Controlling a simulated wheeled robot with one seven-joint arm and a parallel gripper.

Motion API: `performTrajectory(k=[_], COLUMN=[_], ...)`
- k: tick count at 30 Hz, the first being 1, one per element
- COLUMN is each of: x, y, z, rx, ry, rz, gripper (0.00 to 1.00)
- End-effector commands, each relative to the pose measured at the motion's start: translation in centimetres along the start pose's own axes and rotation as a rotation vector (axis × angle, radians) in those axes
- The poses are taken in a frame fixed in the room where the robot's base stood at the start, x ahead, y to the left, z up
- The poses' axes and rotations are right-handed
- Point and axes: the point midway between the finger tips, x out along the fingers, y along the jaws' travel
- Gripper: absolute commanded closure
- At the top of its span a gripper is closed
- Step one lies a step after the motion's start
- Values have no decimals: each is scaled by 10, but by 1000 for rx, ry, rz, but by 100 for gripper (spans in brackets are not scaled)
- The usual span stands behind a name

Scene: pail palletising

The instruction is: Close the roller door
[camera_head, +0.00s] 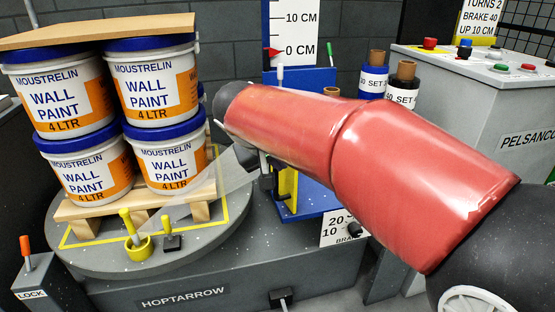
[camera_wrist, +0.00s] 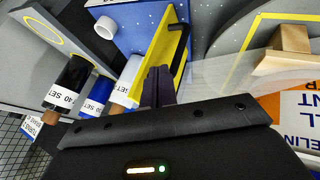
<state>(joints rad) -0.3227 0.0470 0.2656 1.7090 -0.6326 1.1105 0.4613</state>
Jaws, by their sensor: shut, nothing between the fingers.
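A yellow panel (camera_wrist: 160,35) with a black bar handle (camera_wrist: 179,42) stands on the blue carriage (camera_wrist: 125,22) in the wrist view; it looks like the roller door. Its yellow edge (camera_head: 289,190) shows in the head view, partly behind my arm. I cannot tell how far it stands open. My gripper (camera_wrist: 158,82) is shut and empty, its dark fingers close in front of the panel's lower end; I cannot tell whether they touch it. In the head view my red arm hides much of the carriage. A clear film (camera_head: 205,195) stretches from the carriage to the pallet load.
Stacked paint pails (camera_head: 150,85) stand on a wooden pallet (camera_head: 135,208) on the round turntable (camera_head: 180,245), left of the carriage. A yellow ring holder (camera_head: 139,247) sits near the turntable's front. Film rolls (camera_head: 373,80) and a control box (camera_head: 480,95) stand to the right.

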Motion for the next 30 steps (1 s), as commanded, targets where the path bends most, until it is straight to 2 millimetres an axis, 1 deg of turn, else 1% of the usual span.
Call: performTrajectory(k=[1,3,6,10,15,30], x=[12,25,39,52,58,59], y=[0,0,0,0,0,3], z=[2,2,1,1,1,-1], rx=[0,1,1,1,1,-15], ry=[-5,-5,-3,-2,-1,8], rz=[1,0,0,0,-1,-9], gripper=[100,100,100,100,100,100])
